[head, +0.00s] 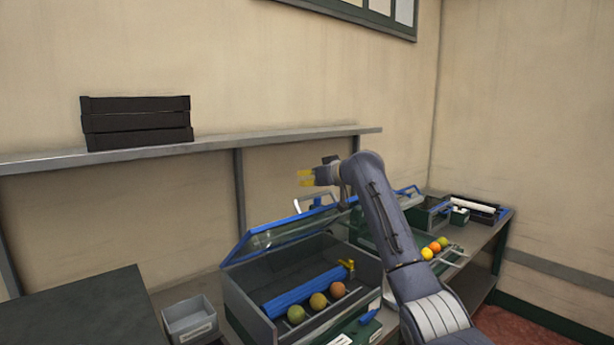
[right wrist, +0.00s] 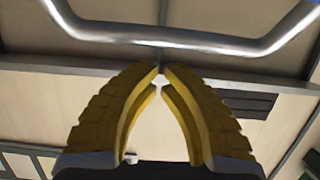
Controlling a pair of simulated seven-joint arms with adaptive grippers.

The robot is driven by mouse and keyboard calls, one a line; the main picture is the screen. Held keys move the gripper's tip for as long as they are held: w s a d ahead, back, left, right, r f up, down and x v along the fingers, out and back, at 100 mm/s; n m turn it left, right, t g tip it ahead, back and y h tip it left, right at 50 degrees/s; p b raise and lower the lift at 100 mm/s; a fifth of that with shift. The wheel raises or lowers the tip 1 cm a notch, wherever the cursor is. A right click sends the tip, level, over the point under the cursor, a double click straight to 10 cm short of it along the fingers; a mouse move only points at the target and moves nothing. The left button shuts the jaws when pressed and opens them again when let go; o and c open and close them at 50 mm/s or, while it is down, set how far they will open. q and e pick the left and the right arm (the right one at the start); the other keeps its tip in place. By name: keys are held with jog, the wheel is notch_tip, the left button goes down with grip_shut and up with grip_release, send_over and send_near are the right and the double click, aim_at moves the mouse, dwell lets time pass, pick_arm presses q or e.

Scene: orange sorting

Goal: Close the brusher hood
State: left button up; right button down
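The brusher (head: 250,305) is a grey box at the lower middle of the head view. Its clear, blue-framed hood (head: 262,240) stands raised and tilted at the back, so the box is open. A pale metal handle (head: 315,199) shows near the hood's upper edge. My right gripper (head: 306,178), with yellow fingers, is just above that handle and holds nothing. In the right wrist view its fingertips (right wrist: 161,69) come together close to a silver bar (right wrist: 170,38), which looks like the handle; contact cannot be told. My left gripper is out of view.
Several fruits (head: 318,301) lie by a blue bar (head: 302,289) inside the brusher. A grey bin (head: 190,319) stands to its left. More fruits (head: 428,254) and another blue-edged box (head: 430,217) are to the right. A shelf (head: 55,163) with stacked black crates (head: 137,123) runs behind.

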jog(key=shift+s+d+f, duration=0.75)
jog(key=shift+s+f, duration=0.1)
jog(key=shift+s, duration=0.1)
jog(key=shift+d+f, duration=0.1)
